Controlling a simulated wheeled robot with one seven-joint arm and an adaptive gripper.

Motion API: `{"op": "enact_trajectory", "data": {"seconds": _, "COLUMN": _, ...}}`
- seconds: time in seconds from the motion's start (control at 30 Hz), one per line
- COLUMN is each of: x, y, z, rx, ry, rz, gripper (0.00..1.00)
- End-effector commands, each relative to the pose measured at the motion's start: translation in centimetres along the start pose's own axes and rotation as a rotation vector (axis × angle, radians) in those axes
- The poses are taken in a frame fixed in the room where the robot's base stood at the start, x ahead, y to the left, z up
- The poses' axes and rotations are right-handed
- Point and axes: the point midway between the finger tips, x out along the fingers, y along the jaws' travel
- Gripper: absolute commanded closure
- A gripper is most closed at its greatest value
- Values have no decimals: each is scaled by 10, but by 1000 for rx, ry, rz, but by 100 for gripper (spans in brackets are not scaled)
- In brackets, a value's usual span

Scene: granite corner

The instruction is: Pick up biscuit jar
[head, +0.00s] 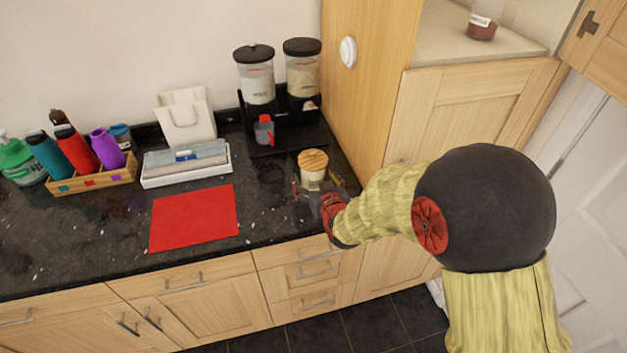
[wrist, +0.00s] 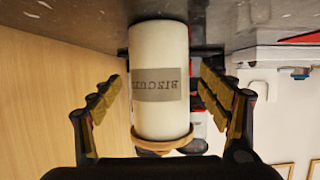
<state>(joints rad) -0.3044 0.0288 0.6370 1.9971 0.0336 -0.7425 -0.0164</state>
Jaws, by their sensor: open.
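The biscuit jar (head: 313,172) is a white cylinder with a round wooden lid, standing on the dark granite counter near its right end. In the wrist view the jar (wrist: 160,100) appears upside down, with a grey label reading "BISCUITS". My gripper (head: 320,198) is at the front of the jar, low over the counter. In the wrist view its two padded fingers (wrist: 158,108) are spread on either side of the jar, with a visible gap on each side. The jar's lower part is partly hidden by my gripper in the head view.
A black stand (head: 285,128) with two dispensers is behind the jar. A tall wooden cabinet side (head: 365,70) rises close on the right. A red mat (head: 193,218) lies to the left, with a white tray (head: 187,165) and a bottle crate (head: 92,180) beyond.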

Motion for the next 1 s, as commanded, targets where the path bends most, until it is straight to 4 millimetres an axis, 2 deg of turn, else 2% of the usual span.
{"op": "enact_trajectory", "data": {"seconds": 0.13, "x": 14, "y": 0, "z": 1, "rx": 0, "ry": -1, "rz": 0, "gripper": 23}}
{"op": "enact_trajectory", "data": {"seconds": 0.4, "x": 16, "y": 0, "z": 0, "rx": 0, "ry": 0, "rz": 0, "gripper": 24}}
{"op": "enact_trajectory", "data": {"seconds": 1.0, "x": 15, "y": 0, "z": 0, "rx": 0, "ry": 0, "rz": 0, "gripper": 58}}
